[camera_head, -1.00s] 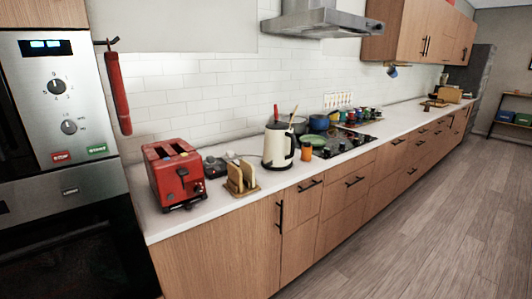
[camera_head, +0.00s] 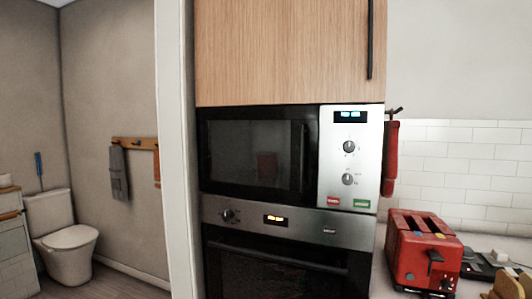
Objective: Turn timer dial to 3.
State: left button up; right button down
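The microwave (camera_head: 260,152) is built into a tall cabinet, with its dark door shut. Its silver control panel (camera_head: 336,172) on the right has a lit blue display and two dials. The upper dial (camera_head: 349,147) has small numbers around it, too small to read now. The lower dial (camera_head: 348,179) sits below it, above a red button (camera_head: 334,201) and a green button (camera_head: 361,203). I cannot tell which mark either pointer is on. Neither of my grippers is in view.
An oven (camera_head: 285,250) with its own knob (camera_head: 229,215) and lit display is below the microwave. A red toaster (camera_head: 421,250) stands on the counter at right. A red cloth (camera_head: 391,158) hangs beside the panel. A toilet (camera_head: 66,235) shows through an opening at left.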

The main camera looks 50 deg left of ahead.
aim_at(348, 147)
jog(key=u, duration=1.65)
